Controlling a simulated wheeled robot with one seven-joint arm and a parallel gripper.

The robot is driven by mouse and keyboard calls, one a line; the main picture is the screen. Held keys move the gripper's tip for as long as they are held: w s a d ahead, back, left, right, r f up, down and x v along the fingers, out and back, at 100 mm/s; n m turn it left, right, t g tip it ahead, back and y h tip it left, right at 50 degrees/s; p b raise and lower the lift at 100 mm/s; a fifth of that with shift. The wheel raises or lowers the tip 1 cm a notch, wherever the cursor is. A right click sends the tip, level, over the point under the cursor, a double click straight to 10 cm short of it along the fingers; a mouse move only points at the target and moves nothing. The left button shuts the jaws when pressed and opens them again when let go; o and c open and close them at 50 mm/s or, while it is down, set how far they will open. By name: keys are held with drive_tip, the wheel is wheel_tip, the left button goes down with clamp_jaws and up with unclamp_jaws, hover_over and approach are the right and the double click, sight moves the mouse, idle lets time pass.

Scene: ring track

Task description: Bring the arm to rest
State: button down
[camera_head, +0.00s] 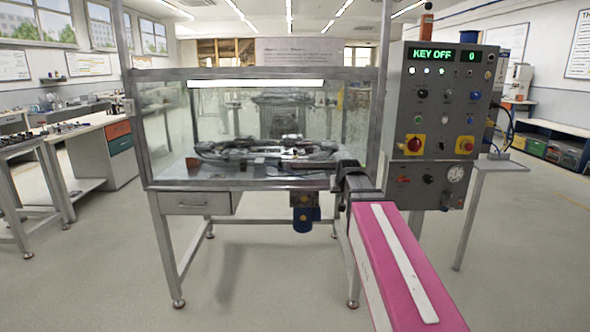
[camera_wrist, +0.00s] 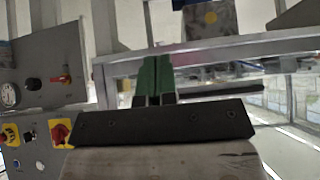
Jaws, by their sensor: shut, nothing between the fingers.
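My gripper (camera_wrist: 155,76) shows in the wrist view as two green fingers closed together, with nothing between them. It is in front of the grey metal frame of the ring-track cabinet. In the head view my pink arm reaches forward toward the cabinet's front right corner, and its dark end overlaps the frame there. I cannot make out the fingers in that view. The ring-track cabinet (camera_head: 165,186) has glass walls, a lit strip and dark track parts inside.
A grey control panel (camera_head: 450,95) reading "KEY OFF" and "0" stands close right of my arm; it also shows at the left of the wrist view (camera_wrist: 42,58). A blue motor (camera_head: 303,222) hangs under the cabinet. Benches line the left. Floor (camera_head: 270,285) in front is clear.

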drive_tip(key=s+f+g, duration=0.8)
drive_tip(key=s+f, duration=1.5)
drive_tip(key=f, duration=0.4)
drive_tip(key=shift+f, duration=0.25)
